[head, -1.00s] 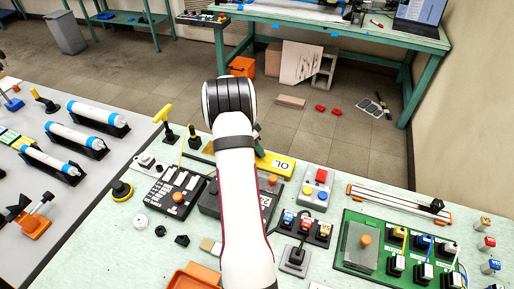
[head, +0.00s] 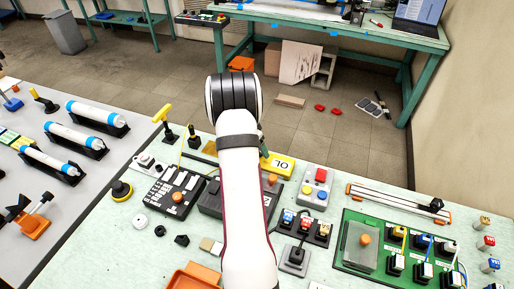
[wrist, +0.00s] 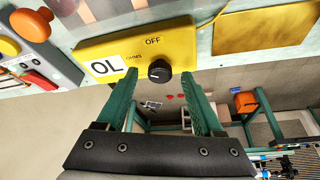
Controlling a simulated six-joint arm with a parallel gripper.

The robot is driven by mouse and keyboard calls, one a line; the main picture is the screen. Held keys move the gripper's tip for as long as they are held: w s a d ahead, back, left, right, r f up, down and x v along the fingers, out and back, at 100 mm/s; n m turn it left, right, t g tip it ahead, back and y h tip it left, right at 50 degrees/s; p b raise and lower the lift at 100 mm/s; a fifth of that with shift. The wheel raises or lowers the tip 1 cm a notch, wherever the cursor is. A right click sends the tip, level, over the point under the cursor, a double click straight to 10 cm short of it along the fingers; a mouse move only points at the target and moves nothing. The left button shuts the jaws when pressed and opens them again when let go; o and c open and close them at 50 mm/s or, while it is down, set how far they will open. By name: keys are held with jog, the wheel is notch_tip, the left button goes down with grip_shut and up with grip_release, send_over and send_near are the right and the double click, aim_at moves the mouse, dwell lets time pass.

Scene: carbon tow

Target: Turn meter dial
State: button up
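The yellow meter (head: 282,165) lies near the far edge of the bench, partly behind my arm in the head view. In the wrist view the meter (wrist: 116,53) shows an "OL" display (wrist: 106,68), the words "OFF" and "OHMS", and a round black dial (wrist: 159,71) near its edge. I cannot tell where the dial points. My gripper (wrist: 161,84) is open, with its two teal fingers on either side of the dial in the picture. No contact with the dial is visible. In the head view only a bit of a teal finger shows beside my arm.
A green board with plugs (head: 388,250) lies further right. Beyond the bench edge is open floor.

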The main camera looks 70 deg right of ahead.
jog(key=v, duration=1.5)
jog(key=shift+r, duration=0.4)
jog(key=shift+w+a, duration=0.1)
jog(key=w+a+r+n+t+y, duration=0.1)
jog(key=a+r+n, duration=0.15)
jog(key=a, duration=0.65)
jog(key=w+a+r+n+y, duration=0.1)
jog(key=w+a+n, duration=0.15)
jog(key=a, duration=0.75)
jog(key=w+a+r+n+t+y, duration=0.1)
jog(key=a+n, duration=0.2)
jog(key=a, duration=0.6)
jog(key=s+a+f+n+y, duration=0.1)
jog(key=s+a+n, duration=0.3)
jog(key=a, duration=0.5)
jog(key=s+a+n+y, duration=0.2)
jog(key=s+a+n, duration=0.2)
jog(key=s+a, duration=0.4)
jog(key=shift+a+f+g, duration=0.4)
